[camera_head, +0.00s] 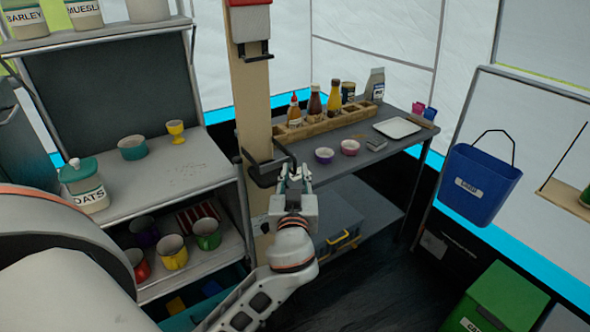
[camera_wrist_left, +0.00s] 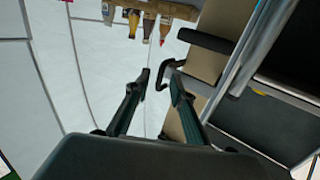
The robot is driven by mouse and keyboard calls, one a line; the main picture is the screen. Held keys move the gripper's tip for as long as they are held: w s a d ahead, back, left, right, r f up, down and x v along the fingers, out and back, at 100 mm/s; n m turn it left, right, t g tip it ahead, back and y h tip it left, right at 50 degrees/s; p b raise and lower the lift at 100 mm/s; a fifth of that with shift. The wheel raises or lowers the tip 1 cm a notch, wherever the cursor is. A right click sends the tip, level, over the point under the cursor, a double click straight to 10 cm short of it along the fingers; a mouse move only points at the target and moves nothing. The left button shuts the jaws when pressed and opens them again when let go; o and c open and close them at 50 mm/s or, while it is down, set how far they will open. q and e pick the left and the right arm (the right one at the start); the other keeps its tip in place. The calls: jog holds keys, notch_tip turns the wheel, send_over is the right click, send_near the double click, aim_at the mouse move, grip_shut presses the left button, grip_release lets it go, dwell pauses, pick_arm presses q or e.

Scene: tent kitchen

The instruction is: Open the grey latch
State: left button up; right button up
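A dark grey bent latch bar (camera_head: 258,180) is on the wooden post (camera_head: 252,110), around mid-height. My left gripper (camera_head: 290,172) is right beside it, in front of the post. In the left wrist view the gripper's two fingers (camera_wrist_left: 158,78) are apart, and the latch's looped end (camera_wrist_left: 164,73) shows at the gap between the fingertips. I cannot tell whether a finger touches it. A second dark bar (camera_wrist_left: 205,41) sticks out from the post in that view. My right gripper is not in view.
A shelf (camera_head: 160,178) with mugs and jars stands left of the post. A grey table (camera_head: 385,145) with bottles, bowls and a tray stands behind to the right. A red-topped bracket (camera_head: 250,22) is higher on the post. A blue bin (camera_head: 478,183) hangs at right.

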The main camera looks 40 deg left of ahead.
pick_arm(q)
jog(key=shift+w+a, duration=0.4)
jog(key=shift+w, duration=0.15)
grip_shut()
